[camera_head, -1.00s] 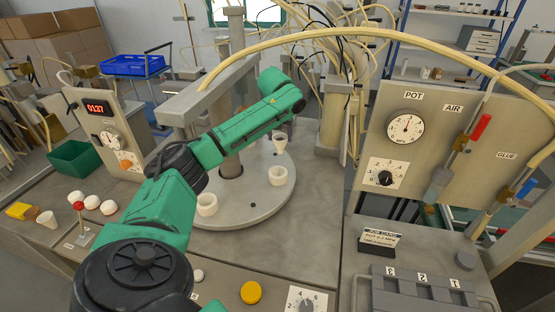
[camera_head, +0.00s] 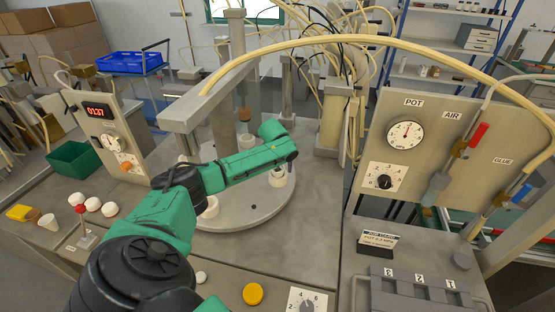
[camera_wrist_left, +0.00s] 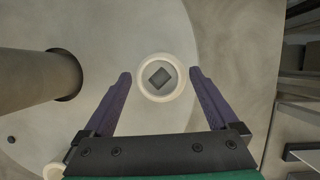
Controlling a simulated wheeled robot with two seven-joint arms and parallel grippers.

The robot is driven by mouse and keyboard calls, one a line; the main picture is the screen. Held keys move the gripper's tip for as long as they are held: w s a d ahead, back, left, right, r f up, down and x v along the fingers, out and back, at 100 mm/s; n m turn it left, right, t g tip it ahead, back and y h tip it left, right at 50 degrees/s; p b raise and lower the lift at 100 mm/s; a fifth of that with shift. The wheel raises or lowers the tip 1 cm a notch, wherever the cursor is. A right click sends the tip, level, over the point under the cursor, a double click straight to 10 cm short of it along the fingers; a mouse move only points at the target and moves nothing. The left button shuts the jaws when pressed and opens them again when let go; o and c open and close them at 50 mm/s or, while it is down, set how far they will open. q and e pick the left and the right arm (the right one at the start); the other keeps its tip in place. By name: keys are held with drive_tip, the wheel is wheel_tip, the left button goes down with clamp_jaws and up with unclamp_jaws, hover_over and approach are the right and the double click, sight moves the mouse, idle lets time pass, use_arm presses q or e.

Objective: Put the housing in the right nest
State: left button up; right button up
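The right nest (camera_head: 277,179) is a white ring-shaped cup on the right of the round grey turntable (camera_head: 250,215). A pale piece, seemingly the housing (camera_head: 279,171), sits in its mouth, partly covered by my left arm's end. In the left wrist view a white ring (camera_wrist_left: 160,94) with a grey diamond-shaped centre lies between my finger tips; I cannot tell where housing ends and nest begins. My left gripper (camera_wrist_left: 160,75) is open, a finger on each side with visible gaps. In the head view its fingers are mostly hidden. My right gripper is not in view.
Another white nest (camera_head: 210,207) stands left on the turntable, partly behind my arm. A grey column (camera_head: 224,125) rises from the turntable. White domes (camera_head: 92,204) and a small white cup (camera_head: 48,222) lie at left. A gauge panel (camera_head: 445,160) stands at right.

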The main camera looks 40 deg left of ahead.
use_arm(q)
drive_tip(key=shift+r, duration=0.2)
drive_tip(key=b+v, duration=0.1)
drive_tip(key=v, duration=1.1)
drive_tip(key=shift+b, duration=0.3)
drive_tip(key=shift+w, duration=0.1)
